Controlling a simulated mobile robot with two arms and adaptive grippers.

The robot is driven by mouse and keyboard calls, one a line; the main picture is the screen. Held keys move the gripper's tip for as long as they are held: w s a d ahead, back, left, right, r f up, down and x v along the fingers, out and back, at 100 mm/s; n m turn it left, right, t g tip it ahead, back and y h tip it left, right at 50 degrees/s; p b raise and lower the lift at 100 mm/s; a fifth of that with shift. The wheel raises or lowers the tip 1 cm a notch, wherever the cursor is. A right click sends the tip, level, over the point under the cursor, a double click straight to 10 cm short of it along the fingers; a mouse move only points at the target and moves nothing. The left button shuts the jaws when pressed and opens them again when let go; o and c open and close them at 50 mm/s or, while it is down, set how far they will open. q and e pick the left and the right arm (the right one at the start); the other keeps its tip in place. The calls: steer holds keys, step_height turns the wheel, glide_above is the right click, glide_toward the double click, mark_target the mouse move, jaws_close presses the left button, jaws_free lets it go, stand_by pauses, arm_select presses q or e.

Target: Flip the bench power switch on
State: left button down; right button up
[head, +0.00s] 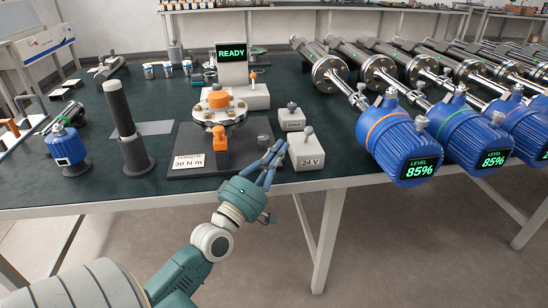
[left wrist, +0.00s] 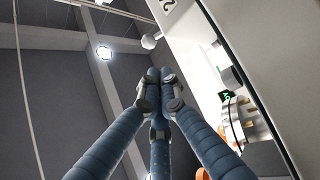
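The white power box marked 24 V (head: 309,163) stands at the front edge of the dark bench. Its grey ball-ended switch lever (head: 307,133) sticks up from the top. My left gripper (head: 275,153) is just left of this box, its fingers pointing up and towards it. In the left wrist view the blue-grey fingers (left wrist: 158,75) come together at the tips with nothing between them. The ball-ended lever (left wrist: 150,41) shows just beyond the tips, apart from them in the picture, beside the white box (left wrist: 182,22). My right gripper is not in view.
A smaller box marked SPAN (head: 291,120) with a knob stands behind the power box. Left is a torque stand plate (head: 200,168) with an orange clamp (head: 220,143). Blue transmitters (head: 400,145) reading 85% line the right. A READY display (head: 231,54) stands behind.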

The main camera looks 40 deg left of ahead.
arm_select(q)
steer(key=shift+v, duration=1.35)
